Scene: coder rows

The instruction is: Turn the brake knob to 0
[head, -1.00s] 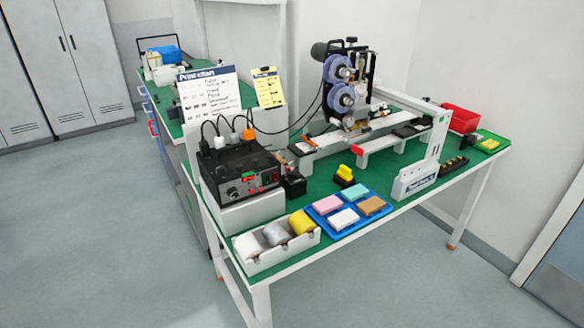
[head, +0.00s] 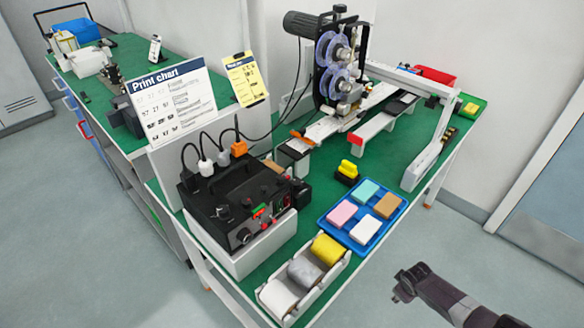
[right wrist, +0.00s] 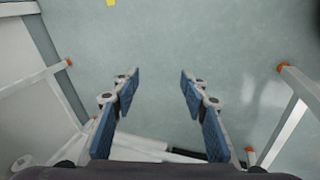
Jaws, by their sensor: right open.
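A black control box (head: 238,198) sits on a white stand at the left front corner of the green-topped bench. The labels and pointer settings are too small to read, so I cannot tell which is the brake knob. My right gripper (head: 403,286) is in front of the bench, right of the box and well apart from it. In the right wrist view it (right wrist: 160,90) is open and empty above the floor. My left gripper is not in view.
A tray of rolls (head: 304,284) lies right of the box, with a blue tray of coloured blocks (head: 345,240) beyond it. A printing machine (head: 335,75) with two reels stands behind. A print chart (head: 170,100) stands behind the box. Cables rise from the box's top.

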